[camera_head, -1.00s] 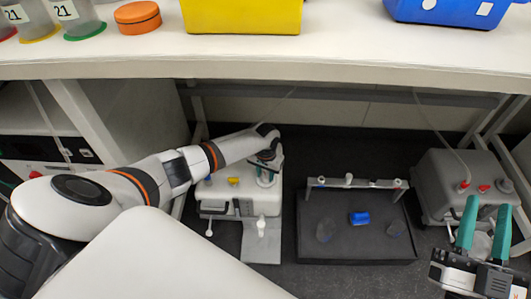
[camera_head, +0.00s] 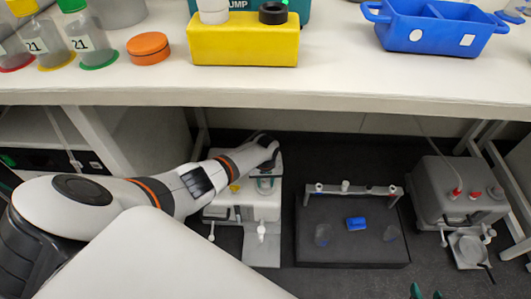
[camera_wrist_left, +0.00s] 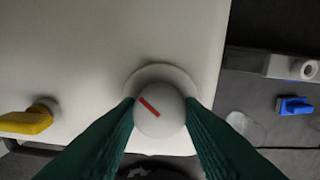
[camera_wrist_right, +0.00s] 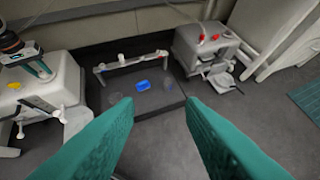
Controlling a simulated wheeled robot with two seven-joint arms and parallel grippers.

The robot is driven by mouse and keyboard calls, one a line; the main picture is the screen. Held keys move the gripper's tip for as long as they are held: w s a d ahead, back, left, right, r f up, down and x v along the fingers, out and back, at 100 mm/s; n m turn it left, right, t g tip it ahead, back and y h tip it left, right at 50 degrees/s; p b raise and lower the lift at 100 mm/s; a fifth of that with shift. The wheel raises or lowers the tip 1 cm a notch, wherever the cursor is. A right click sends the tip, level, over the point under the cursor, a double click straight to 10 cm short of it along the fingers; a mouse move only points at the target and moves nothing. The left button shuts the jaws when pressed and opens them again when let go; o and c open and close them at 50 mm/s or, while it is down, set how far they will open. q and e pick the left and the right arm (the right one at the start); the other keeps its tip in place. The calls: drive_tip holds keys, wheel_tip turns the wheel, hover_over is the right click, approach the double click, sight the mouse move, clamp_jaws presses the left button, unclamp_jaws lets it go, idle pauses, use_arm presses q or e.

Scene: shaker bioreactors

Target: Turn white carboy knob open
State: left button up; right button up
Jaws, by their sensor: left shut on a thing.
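The white carboy (camera_head: 262,208) stands on the dark floor below the bench. It is also at the left of the right wrist view (camera_wrist_right: 62,88). Its round white knob (camera_wrist_left: 160,118) carries a slanted red mark. My left gripper (camera_wrist_left: 160,112) is shut on this knob, one green finger on each side. In the head view my left gripper (camera_head: 266,182) is over the carboy top and the knob is hardly visible. My right gripper (camera_wrist_right: 158,108) is open and empty. Only its fingertips (camera_head: 425,292) show at the bottom of the head view.
A black platform (camera_head: 350,250) with a bar and a blue piece (camera_head: 356,224) is to the right. A grey carboy (camera_head: 462,190) with red caps stands further right. The bench edge (camera_head: 330,103) hangs above.

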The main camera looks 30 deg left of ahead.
use_arm(q)
drive_tip(key=n+p, duration=0.1)
drive_tip(key=n, duration=0.3)
drive_tip(key=shift+r+n+p, duration=0.1)
drive_tip(key=shift+n+p, duration=0.2)
drive_tip(key=shift+p, duration=0.1)
drive_tip(key=shift+n, duration=0.4)
drive_tip(key=shift+n+p, duration=0.3)
drive_tip(key=shift+n, duration=0.9)
use_arm(e)
drive_tip(key=s+d+f+g+h, duration=0.1)
drive_tip(key=s+d+f+g, duration=0.1)
drive_tip(key=s+g, duration=0.3)
drive_tip(key=shift+s+d+f+g, duration=0.15)
drive_tip(key=shift+s+d+g, duration=0.2)
drive_tip(key=shift+s, duration=1.5)
use_arm(q)
drive_tip(key=shift+a, duration=0.1)
drive_tip(key=o, duration=1)
